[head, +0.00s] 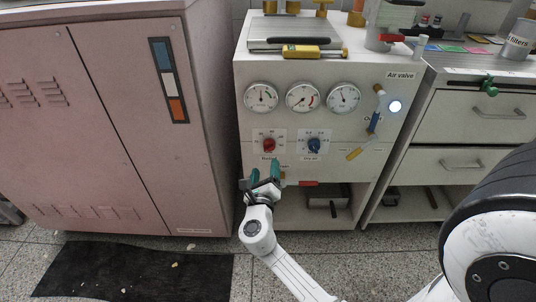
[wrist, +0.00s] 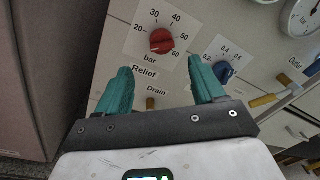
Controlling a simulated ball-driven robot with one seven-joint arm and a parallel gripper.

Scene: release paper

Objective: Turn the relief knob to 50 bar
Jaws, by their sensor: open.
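The red relief knob (head: 268,144) is on the white panel's front, below the left gauge. In the wrist view the relief knob (wrist: 163,41) sits inside a scale marked 20 to 60, with "bar" and "Relief" printed below it. Its exact pointer setting is too small to tell. My gripper (head: 265,172) is just below the knob in the head view. In the wrist view my gripper (wrist: 162,77) has its two green fingers spread wide apart, with nothing between them. The knob lies beyond the fingertips, apart from both.
Three gauges (head: 303,97) sit above. A pink cabinet (head: 110,120) stands close on the left.

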